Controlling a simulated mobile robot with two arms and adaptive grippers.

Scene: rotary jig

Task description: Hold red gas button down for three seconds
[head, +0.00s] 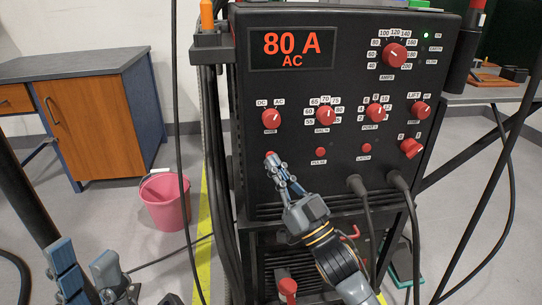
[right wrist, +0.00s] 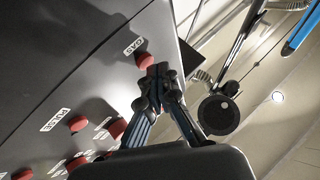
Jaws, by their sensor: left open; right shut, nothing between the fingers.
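The red gas button (right wrist: 143,60) sits on the dark panel under its "GAS" label in the right wrist view. In the head view a bit of its red (head: 269,154) shows at the tips of my right gripper (head: 271,162). My right gripper is shut and empty, with its fingertips (right wrist: 159,70) right at the button's edge. I cannot tell whether they touch it or whether it is pressed in. My left gripper (head: 84,256) is open and empty at the lower left, away from the panel.
The welder panel (head: 345,95) has a display (head: 292,46) reading "80 A AC", several red knobs, and small pulse (head: 320,151) and latch (head: 367,147) buttons. Cables plug in at the lower right. A pink bucket (head: 165,205) and cabinet (head: 85,115) stand to the left.

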